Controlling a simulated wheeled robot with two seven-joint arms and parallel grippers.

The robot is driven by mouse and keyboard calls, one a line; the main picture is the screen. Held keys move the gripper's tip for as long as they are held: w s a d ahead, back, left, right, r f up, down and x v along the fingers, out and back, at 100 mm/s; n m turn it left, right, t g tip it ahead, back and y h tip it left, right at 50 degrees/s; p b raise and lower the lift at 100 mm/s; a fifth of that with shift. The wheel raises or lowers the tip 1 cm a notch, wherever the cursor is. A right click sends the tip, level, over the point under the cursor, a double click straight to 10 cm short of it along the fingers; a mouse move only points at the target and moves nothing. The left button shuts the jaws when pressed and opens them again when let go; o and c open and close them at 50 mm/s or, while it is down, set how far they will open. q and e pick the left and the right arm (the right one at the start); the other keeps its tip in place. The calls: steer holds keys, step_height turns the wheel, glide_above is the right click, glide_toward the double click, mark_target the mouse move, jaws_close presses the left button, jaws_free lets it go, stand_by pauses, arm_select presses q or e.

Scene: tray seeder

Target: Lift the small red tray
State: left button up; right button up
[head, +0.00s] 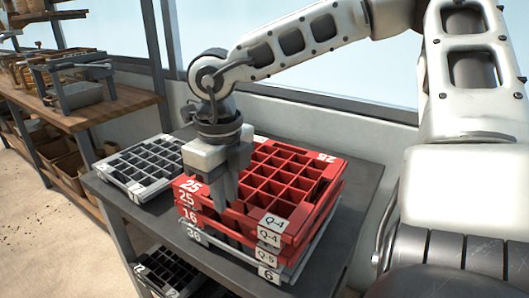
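A stack of trays stands on the dark table. The top red tray (262,172) is divided into square cells and has labels reading 25 and Q-4. More red trays are under it, one marked 25 and one marked 16 (188,214). I cannot tell by size which is the small one. My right gripper (226,198) points down at the left side of the top red tray and hides part of its rim and cells. The fingers overlap in this view, so their opening and any contact with the tray are unclear. My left gripper is out of view.
A grey tray (272,270) marked 36 lies under the red ones. Another grey tray (146,168) lies to the left on the dark table (362,184). A black tray (165,270) is below. Wooden shelves (115,105) stand at left; a wall and window are behind.

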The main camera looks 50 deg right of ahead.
steer(key=f, duration=0.4)
steer(key=shift+w+f, duration=0.1)
steer(key=shift+w, duration=0.15)
jaws_close()
